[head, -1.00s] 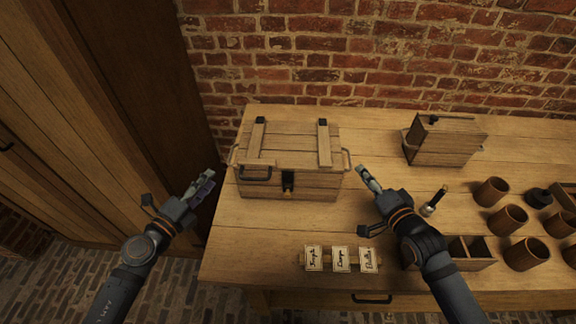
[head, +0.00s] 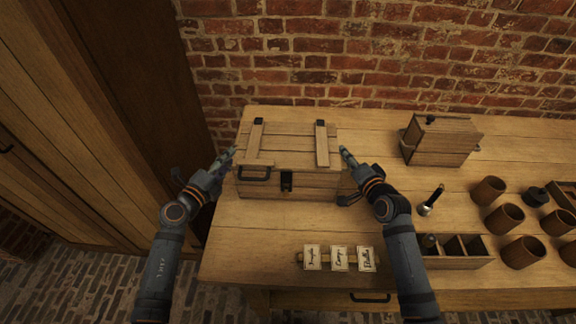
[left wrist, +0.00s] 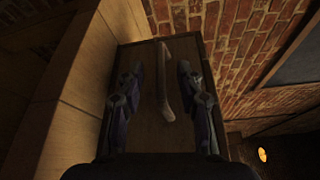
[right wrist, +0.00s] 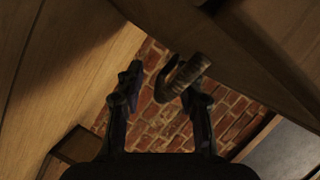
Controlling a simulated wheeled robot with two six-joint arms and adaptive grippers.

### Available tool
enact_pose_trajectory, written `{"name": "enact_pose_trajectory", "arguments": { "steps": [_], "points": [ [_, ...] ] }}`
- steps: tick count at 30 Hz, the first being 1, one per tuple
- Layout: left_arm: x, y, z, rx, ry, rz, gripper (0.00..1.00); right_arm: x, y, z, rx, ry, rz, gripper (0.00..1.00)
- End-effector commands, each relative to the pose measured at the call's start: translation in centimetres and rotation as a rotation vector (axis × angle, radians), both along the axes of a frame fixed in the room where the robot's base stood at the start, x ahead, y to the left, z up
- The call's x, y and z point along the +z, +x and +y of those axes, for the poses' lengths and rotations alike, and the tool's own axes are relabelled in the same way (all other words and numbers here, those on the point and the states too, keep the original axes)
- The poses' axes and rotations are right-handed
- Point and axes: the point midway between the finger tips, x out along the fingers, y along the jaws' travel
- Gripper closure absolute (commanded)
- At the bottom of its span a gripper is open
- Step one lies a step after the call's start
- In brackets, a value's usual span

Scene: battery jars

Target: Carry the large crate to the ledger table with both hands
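The large crate (head: 288,145) is a closed wooden chest with dark metal fittings and a front latch. It stands on the wooden table (head: 240,245) near the back left. My left gripper (head: 229,157) is at its left end. In the left wrist view that gripper (left wrist: 160,70) is open, with a rope-like side handle (left wrist: 164,85) between its fingers. My right gripper (head: 345,153) is at the right end. In the right wrist view it (right wrist: 161,80) is open, and the other side handle (right wrist: 185,75) lies near the right-hand finger. Any contact there is unclear. No ledger is visible.
A smaller wooden box (head: 440,140) stands back right. A divided tray (head: 455,262), a dark metal tool (head: 431,200) and several wooden cups (head: 505,218) are on the right. Lettered cards (head: 339,259) lie in front. A brick wall (head: 380,60) is behind, wooden panelling (head: 70,130) left.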

Motion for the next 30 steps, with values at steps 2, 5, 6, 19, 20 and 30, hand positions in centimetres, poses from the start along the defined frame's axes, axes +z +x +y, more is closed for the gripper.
{"name": "enact_pose_trajectory", "arguments": {
  "steps": [2, 5, 6, 19, 20, 30],
  "points": [
    [-0.03, 0.08, -0.06, 0.000, 0.000, 0.000, 0.63, -0.03, 0.09, 0.03, 0.000, 0.000, 0.000, 0.63],
    [-0.04, 0.06, -0.05, 0.000, 0.000, 0.001, 0.63, -0.03, 0.08, 0.02, 0.000, 0.000, 0.000, 0.63],
    [-0.04, 0.07, -0.04, 0.000, 0.000, 0.001, 0.63, -0.03, 0.07, 0.02, 0.000, 0.000, 0.000, 0.63],
    [-0.05, 0.03, -0.02, 0.000, 0.000, 0.001, 1.00, -0.04, 0.05, 0.00, -0.001, 0.000, 0.001, 1.00],
    [-0.05, 0.04, -0.01, 0.000, 0.000, 0.001, 1.00, -0.04, 0.05, -0.01, -0.001, 0.000, 0.001, 1.00],
    [-0.09, 0.03, 0.01, 0.000, 0.000, 0.001, 1.00, -0.06, 0.04, -0.02, 0.000, -0.001, 0.001, 1.00]
  ]
}}
